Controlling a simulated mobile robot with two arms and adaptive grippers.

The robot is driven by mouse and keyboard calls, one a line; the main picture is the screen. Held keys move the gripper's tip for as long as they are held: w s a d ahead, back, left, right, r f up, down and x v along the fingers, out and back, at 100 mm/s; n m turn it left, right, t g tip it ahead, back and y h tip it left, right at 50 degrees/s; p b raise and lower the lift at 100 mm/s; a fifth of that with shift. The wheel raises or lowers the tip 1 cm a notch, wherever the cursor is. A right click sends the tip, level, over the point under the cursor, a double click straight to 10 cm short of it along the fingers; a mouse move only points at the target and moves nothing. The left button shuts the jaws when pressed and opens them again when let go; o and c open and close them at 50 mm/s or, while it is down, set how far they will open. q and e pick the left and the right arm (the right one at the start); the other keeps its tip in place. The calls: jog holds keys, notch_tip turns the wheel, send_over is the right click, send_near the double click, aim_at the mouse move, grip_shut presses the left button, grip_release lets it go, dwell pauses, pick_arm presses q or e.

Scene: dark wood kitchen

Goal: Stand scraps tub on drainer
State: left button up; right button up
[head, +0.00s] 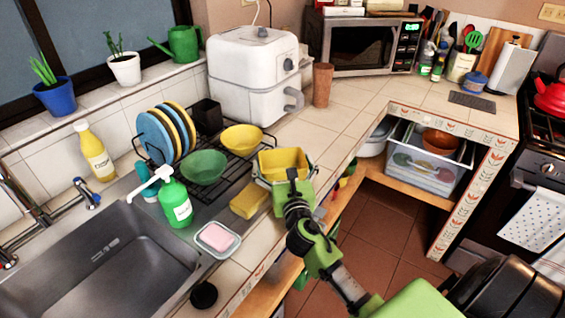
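The scraps tub (283,160) is a box with a yellow inside and a green rim. It is at the counter's front edge, just right of the drainer; I cannot tell whether it rests on the counter. The drainer (232,187) is a black wire rack holding upright blue and yellow plates, a green bowl, a yellow bowl and a black cup. My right gripper (292,180) is at the tub's near side, against its front rim. Its fingertips are hidden, so its grip is unclear. My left gripper is out of view.
A yellow sponge (249,203) and a pink soap in a dish (218,238) lie near the tub. A green soap bottle (175,203) stands by the sink (110,270). A white appliance (252,75) and a brown cup (322,85) stand behind. The right-hand counter has free room.

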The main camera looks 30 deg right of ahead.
jog(key=shift+r, duration=0.25)
jog(key=b+v, duration=0.1)
jog(key=v, duration=1.1)
jog(key=shift+a+f, duration=0.1)
